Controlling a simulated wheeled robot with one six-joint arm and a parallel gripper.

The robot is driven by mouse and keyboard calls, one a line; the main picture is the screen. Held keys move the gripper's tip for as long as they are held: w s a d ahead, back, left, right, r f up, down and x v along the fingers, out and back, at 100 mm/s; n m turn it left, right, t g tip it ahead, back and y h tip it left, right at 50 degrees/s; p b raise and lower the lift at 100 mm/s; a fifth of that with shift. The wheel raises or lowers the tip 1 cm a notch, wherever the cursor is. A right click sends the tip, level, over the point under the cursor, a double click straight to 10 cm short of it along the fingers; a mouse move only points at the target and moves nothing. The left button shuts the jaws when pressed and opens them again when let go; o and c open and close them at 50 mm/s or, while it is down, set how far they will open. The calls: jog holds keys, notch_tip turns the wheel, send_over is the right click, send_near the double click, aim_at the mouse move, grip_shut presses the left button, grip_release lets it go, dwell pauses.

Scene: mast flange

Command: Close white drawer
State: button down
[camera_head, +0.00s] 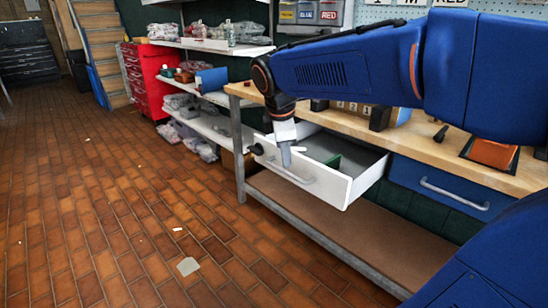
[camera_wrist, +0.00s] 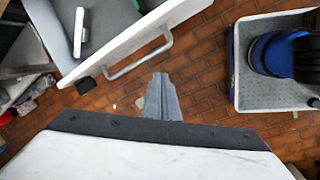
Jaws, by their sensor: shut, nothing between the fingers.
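The white drawer (camera_head: 335,188) is pulled out from under the wooden workbench, with its front panel and grey bar handle (camera_head: 285,172) facing the aisle. A green item lies inside it. My gripper (camera_head: 286,160) is shut and empty, at the drawer's front near the handle in the head view. In the wrist view my gripper (camera_wrist: 160,88) points down past the front panel, with the white drawer front (camera_wrist: 135,42) and its handle (camera_wrist: 140,60) just beyond the fingertips. I cannot tell whether the fingers touch the drawer.
A closed blue drawer (camera_head: 440,190) sits right of the white one. The workbench (camera_head: 360,125) holds an orange item (camera_head: 492,152) and other things. A lower shelf (camera_head: 320,225) lies below. A red tool cabinet (camera_head: 148,80) stands farther back. The brick floor at left is mostly clear.

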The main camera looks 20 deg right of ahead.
aim_at(274, 156)
jog(key=w+r+n+h, duration=0.1)
jog(key=w+n+h, duration=0.1)
jog(key=w+n, duration=0.8)
jog(key=w+d+f, duration=0.1)
jog(key=f, duration=0.2)
jog(key=w+f+m, duration=0.1)
jog(key=f, duration=0.2)
jog(key=w+d+f+m, duration=0.1)
jog(key=w+f, duration=0.1)
jog(key=f, duration=0.1)
jog(key=shift+w+d+f+g, duration=0.1)
jog(key=shift+d+g, duration=0.2)
jog(key=shift+g, duration=0.1)
jog(key=w+d, duration=0.2)
jog(key=d, duration=0.5)
jog(key=w+d, duration=0.3)
jog(key=d, duration=0.4)
jog(key=w+d, duration=0.2)
jog(key=d, duration=0.5)
jog(key=shift+w, duration=0.3)
